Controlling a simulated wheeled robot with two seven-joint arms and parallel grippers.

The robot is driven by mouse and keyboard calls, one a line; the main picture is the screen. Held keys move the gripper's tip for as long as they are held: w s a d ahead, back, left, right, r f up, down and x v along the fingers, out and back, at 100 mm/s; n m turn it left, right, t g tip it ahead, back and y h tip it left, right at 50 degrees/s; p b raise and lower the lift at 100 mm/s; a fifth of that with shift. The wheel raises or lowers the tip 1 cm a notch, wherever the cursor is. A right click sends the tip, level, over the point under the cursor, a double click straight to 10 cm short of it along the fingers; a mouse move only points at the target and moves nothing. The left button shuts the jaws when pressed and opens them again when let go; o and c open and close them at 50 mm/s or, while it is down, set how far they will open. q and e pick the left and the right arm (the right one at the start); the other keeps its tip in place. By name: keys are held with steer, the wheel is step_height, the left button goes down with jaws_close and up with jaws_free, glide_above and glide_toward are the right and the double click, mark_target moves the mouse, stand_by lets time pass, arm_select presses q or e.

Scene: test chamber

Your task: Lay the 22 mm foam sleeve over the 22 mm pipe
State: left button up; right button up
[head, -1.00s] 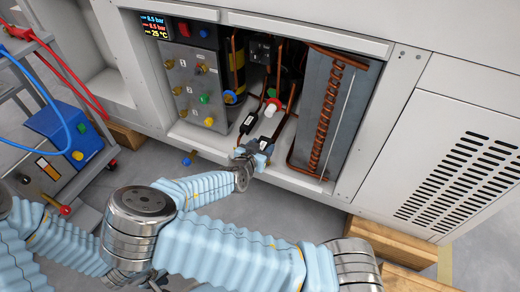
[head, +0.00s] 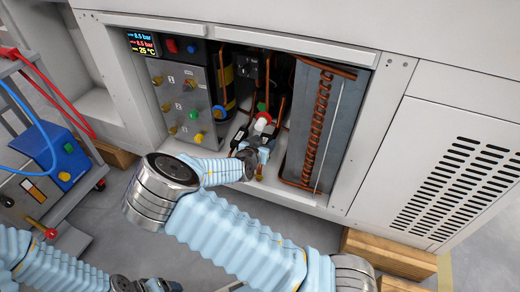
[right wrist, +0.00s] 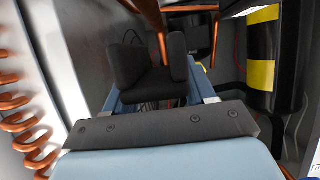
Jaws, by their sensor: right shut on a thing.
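My right gripper (head: 257,152) reaches into the open bay of the cabinet, low among the copper pipes. In the right wrist view a dark block, apparently the foam sleeve (right wrist: 155,75), sits between its fingers, and the gripper is shut on it. A copper pipe (right wrist: 162,45) stands right behind the block; I cannot tell whether they touch or whether this is the 22 mm pipe. In the head view a dark piece with a white label (head: 238,138) shows beside the gripper. My left gripper (head: 140,284) is at the bottom edge, partly cut off.
A copper coil (head: 320,110) and grey panel stand right of the gripper. The bay's front sill (head: 300,192) lies below. A blue unit (head: 55,150) sits on a cart at left.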

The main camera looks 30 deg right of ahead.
steer(key=shift+w+d+b, duration=0.3)
steer(key=shift+w+d, duration=0.6)
steer(key=shift+d, duration=0.2)
steer(key=shift+w+d+b, duration=0.25)
steer(key=shift+w+d, duration=0.65)
steer(key=shift+d, duration=0.15)
steer(key=shift+f+b, duration=1.8)
steer(key=shift+f, duration=0.75)
steer(key=o, duration=1.1)
steer(key=p+v, duration=0.3)
steer(key=v, duration=1)
steer(key=shift+s+a+r, duration=0.2)
steer(key=shift+s+a, duration=0.05)
